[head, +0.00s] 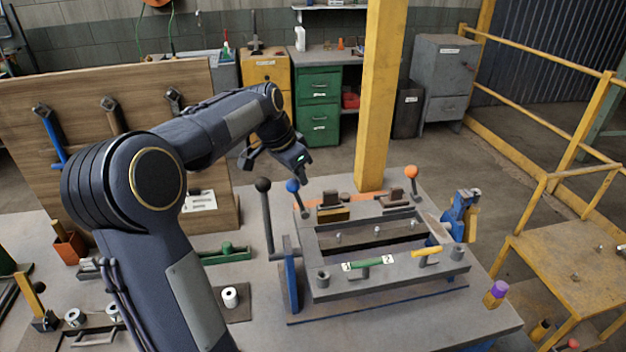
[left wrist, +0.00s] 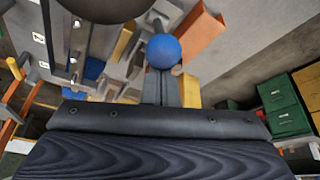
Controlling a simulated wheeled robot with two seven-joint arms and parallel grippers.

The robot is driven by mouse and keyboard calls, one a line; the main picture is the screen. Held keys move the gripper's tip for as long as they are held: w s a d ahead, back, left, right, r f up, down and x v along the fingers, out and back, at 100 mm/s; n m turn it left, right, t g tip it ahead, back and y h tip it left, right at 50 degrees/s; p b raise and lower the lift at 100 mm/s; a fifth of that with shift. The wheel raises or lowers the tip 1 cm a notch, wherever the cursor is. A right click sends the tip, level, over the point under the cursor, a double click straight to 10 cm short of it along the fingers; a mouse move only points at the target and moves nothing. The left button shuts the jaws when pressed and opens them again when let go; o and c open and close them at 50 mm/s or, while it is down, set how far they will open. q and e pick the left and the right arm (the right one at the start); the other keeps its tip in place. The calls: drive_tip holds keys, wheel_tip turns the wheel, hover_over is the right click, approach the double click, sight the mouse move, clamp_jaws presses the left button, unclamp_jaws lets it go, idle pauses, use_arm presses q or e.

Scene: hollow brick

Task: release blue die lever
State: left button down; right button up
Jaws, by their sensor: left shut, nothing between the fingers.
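The blue die lever has a blue ball knob (head: 293,186) on a short dark stem at the back left of the grey die frame (head: 330,292). The stem leans toward the left. My left gripper (head: 303,166) is shut and empty, just above and behind the blue knob in the head view. In the left wrist view the blue knob (left wrist: 163,50) shows just beyond the fingertips. I cannot tell whether the fingers touch the knob. My right gripper is not in view.
A tall lever with a black knob (head: 262,185) stands left of the frame. A lever with an orange knob (head: 411,172) stands at its back right. A yellow post (head: 378,100) rises behind the bench. A wooden board (head: 90,120) stands at the left.

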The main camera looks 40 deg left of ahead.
use_arm(q)
drive_tip(key=shift+s+a+f, duration=0.1)
drive_tip(key=shift+s+a, duration=0.2)
drive_tip(key=shift+s+a+f+b, duration=0.15)
drive_tip(key=shift+s+a+b, duration=0.15)
drive_tip(key=shift+s+a, duration=0.3)
drive_tip(key=shift+s+a+f, duration=0.15)
drive_tip(key=shift+s+a, duration=0.3)
drive_tip(key=d+v, duration=0.1)
drive_tip(key=v, duration=0.6)
drive_tip(key=shift+a+r+b, duration=0.35)
drive_tip(key=shift+a+r, duration=0.05)
drive_tip(key=shift+a, duration=0.15)
drive_tip(key=shift+s, duration=0.15)
